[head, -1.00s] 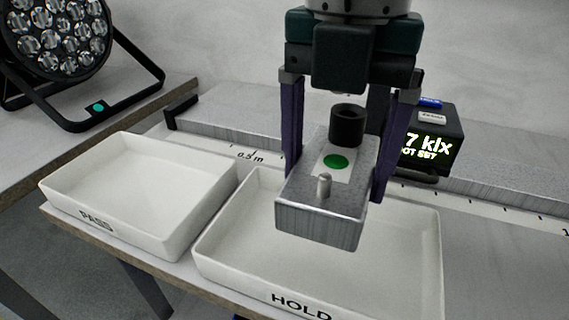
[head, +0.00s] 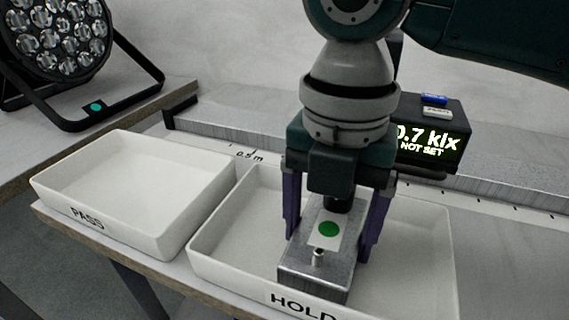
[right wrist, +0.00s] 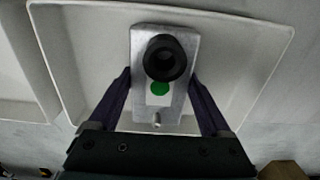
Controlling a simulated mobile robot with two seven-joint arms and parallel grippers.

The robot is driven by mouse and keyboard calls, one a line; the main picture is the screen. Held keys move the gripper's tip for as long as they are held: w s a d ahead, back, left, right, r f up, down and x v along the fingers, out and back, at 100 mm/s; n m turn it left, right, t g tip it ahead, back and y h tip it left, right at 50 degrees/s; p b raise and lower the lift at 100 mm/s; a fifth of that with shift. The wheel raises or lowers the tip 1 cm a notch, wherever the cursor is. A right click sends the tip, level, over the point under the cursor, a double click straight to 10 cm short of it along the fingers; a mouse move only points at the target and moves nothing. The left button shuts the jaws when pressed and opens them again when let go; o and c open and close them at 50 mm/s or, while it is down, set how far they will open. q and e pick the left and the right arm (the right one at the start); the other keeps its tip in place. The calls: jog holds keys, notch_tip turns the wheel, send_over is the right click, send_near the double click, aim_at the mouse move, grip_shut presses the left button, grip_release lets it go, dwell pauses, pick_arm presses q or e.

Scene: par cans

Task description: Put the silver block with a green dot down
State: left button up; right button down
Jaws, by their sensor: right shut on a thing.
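The silver block (head: 312,283) has a white label with a green dot, a black cylinder on top and a small metal pin. My right gripper (head: 334,232) is shut on its sides. The block is inside the HOLD tray (head: 222,232), low, near its front wall; I cannot tell whether it touches the tray floor. In the right wrist view, the block (right wrist: 190,98) sits between the fingers of my right gripper (right wrist: 160,92), over the white tray (right wrist: 250,50). My left gripper is not in view.
The empty PASS tray (head: 60,185) stands to the left. Behind is a metal rail with a scale and a black meter (head: 432,130) reading "0.7 klx NOT SET". A multi-lens lamp (head: 62,40) with a green dot on its bracket stands at the back left.

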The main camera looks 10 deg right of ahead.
aim_at(328, 227)
grip_release()
jog(key=shift+f, duration=0.1)
notch_tip(328, 227, up, 12)
jog(key=p, duration=0.3)
jog(key=shift+a+r, duration=0.1)
jog(key=shift+r, duration=0.1)
